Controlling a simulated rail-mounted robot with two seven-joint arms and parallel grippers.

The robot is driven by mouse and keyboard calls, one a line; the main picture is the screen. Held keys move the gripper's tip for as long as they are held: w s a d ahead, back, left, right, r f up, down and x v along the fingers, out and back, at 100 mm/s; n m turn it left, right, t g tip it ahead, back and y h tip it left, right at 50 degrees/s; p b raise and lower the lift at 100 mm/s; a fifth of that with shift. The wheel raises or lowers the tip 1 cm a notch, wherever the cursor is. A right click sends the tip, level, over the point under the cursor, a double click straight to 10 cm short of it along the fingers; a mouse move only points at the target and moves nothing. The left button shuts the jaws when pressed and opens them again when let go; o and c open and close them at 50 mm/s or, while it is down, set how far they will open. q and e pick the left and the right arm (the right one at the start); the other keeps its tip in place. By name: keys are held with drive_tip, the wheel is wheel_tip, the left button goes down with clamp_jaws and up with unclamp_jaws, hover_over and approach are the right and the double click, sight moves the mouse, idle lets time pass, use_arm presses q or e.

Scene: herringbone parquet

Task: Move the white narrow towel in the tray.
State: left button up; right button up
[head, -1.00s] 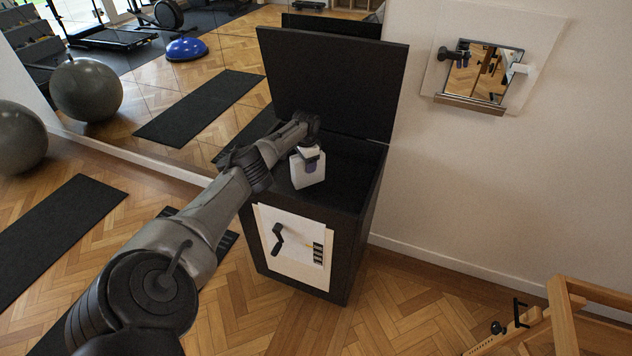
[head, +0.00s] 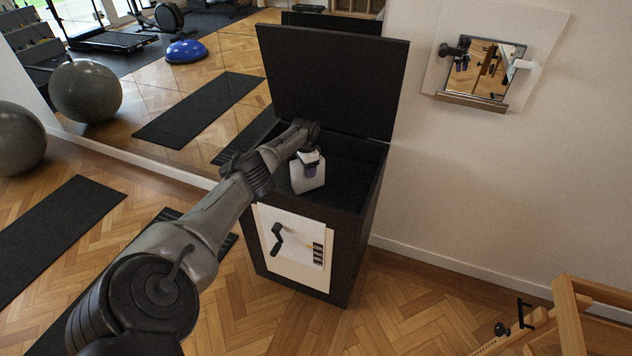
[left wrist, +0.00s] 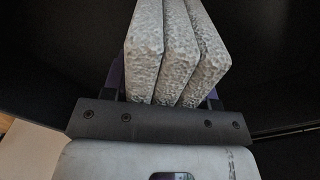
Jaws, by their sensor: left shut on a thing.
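The white towel (head: 307,184) is a folded, upright pale block in the head view. In the left wrist view the towel (left wrist: 177,50) shows as three thick, textured grey-white layers side by side. My left gripper (head: 310,171) points down and is shut on the towel's upper part, with its purple fingers on either side. The towel is at the open top of a black box (head: 357,215), left of its middle. Whether it touches the box floor, I cannot tell. I cannot make out a separate tray. My right gripper is not in view.
The box's raised lid (head: 332,80) stands behind my left gripper. A white panel (head: 291,247) is on the box front. The box interior right of the towel looks dark and free. A wooden frame (head: 566,318) stands at the lower right.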

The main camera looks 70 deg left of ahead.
use_arm(q)
drive_tip(key=shift+f, duration=0.25)
idle(0.3)
drive_tip(key=o, duration=1.1)
drive_tip(key=shift+o, duration=0.5)
drive_tip(key=shift+o, duration=1.1)
drive_tip(key=shift+r, duration=0.15)
wheel_tip(320, 180, up, 12)
drive_tip(key=p, duration=0.5)
drive_tip(key=shift+p, duration=0.4)
drive_tip(key=shift+r, duration=0.75)
